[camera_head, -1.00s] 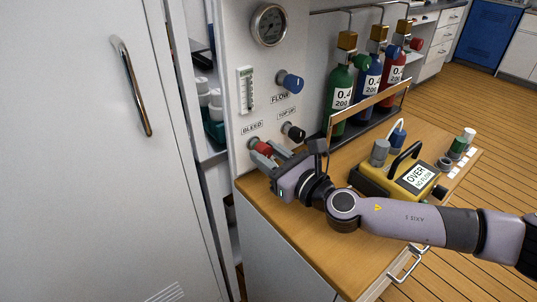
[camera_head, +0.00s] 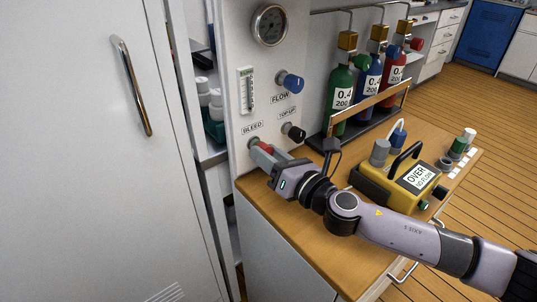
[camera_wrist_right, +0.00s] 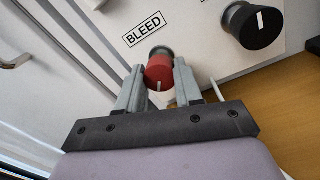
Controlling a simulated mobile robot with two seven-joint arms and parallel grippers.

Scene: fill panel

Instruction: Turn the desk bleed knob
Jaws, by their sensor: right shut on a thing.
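The red bleed knob (camera_wrist_right: 159,72) sits on the panel below the BLEED label (camera_wrist_right: 143,28), with a white mark on its face. In the head view the knob (camera_head: 265,149) is partly hidden by my right gripper (camera_head: 263,153). In the right wrist view, the fingers of my right gripper (camera_wrist_right: 159,86) are on both sides of the knob, shut on it. My left gripper is not in view.
The black top-up knob (camera_head: 294,132) is close on the right, and the blue flow knob (camera_head: 291,82) is above. A yellow meter box (camera_head: 374,187) stands on the wooden desk (camera_head: 290,232). Gas bottles (camera_head: 340,95) stand behind a rail. A white cabinet door (camera_head: 70,150) is at left.

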